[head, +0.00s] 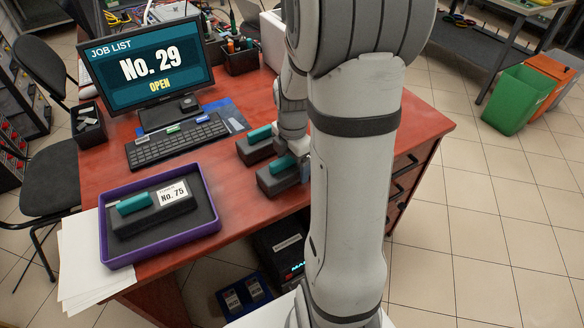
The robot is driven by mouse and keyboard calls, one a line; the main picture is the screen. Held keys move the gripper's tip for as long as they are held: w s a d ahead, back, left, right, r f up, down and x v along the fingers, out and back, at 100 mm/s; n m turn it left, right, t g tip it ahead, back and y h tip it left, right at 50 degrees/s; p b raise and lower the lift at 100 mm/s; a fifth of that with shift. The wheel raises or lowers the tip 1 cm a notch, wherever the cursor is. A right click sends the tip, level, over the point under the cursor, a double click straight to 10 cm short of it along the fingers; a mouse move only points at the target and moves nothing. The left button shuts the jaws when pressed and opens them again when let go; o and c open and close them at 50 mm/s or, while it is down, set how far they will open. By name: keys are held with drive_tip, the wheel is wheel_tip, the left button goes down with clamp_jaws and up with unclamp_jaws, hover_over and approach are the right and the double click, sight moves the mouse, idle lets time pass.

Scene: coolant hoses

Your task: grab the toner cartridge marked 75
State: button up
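The toner cartridge marked No. 75 (155,213) is a dark block with a teal grip and a white label. It lies in a purple-rimmed tray (207,232) at the front left of the red desk. Two similar dark cartridges with teal grips, one behind (256,152) and one in front (278,181), lie to the right of the keyboard; I see no readable number on them. My gripper (304,168) is low over the desk, beside the front one of these and well right of the tray. My arm hides most of it, so its fingers and any contact are unclear.
A monitor (150,68) reads "JOB LIST No. 29 OPEN". A keyboard (177,141) lies between it and the tray. White papers (80,255) stick out under the tray's left side. A black pen box (239,58) stands behind. The desk's right part is bare.

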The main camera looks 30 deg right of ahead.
drive_tip(key=c, duration=1.4)
drive_tip(key=shift+r, duration=0.1)
